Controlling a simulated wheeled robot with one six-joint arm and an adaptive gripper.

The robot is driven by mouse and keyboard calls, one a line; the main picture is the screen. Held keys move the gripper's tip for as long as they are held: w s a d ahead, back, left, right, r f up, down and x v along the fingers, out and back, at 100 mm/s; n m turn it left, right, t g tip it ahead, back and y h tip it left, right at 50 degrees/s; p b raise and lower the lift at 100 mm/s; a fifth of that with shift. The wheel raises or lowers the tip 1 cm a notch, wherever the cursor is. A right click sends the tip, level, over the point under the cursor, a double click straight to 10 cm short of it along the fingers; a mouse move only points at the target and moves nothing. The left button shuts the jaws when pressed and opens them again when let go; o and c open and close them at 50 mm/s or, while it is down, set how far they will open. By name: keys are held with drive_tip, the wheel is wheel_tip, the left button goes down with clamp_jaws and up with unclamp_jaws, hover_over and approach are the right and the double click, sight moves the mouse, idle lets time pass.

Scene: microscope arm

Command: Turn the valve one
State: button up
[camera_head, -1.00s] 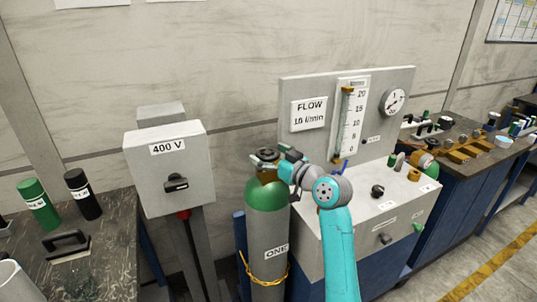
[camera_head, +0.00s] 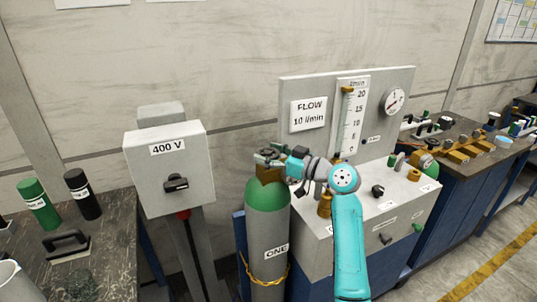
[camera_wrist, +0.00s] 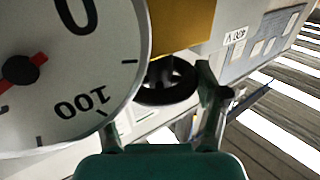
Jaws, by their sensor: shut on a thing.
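Valve one is a dark handwheel (camera_head: 266,157) on top of the green-shouldered grey cylinder labelled ONE (camera_head: 268,222). My gripper (camera_head: 279,156) reaches it from the right and is shut on the wheel, partly hiding it. In the wrist view the black spoked wheel (camera_wrist: 166,88) lies between my two dark green fingers, beside a brass-coloured block (camera_wrist: 182,25).
A grey 400 V switch box (camera_head: 170,165) stands left of the cylinder. A flow panel (camera_head: 310,113) with a scale tube and gauge rises behind my arm. A brass fitting (camera_head: 325,204) shows below my wrist. A yellow chain (camera_head: 263,275) circles the cylinder.

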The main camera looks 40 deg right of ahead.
drive_tip(key=shift+n+g+y, duration=0.9)
drive_tip(key=shift+n+y, duration=0.5)
drive_tip(key=shift+y, duration=0.6)
drive_tip(key=o, duration=1.2)
drive_tip(key=shift+c, duration=0.2)
drive_tip(key=shift+d, duration=0.1)
drive_tip(key=v, duration=1.2)
drive_tip(key=shift+w+f, duration=0.1)
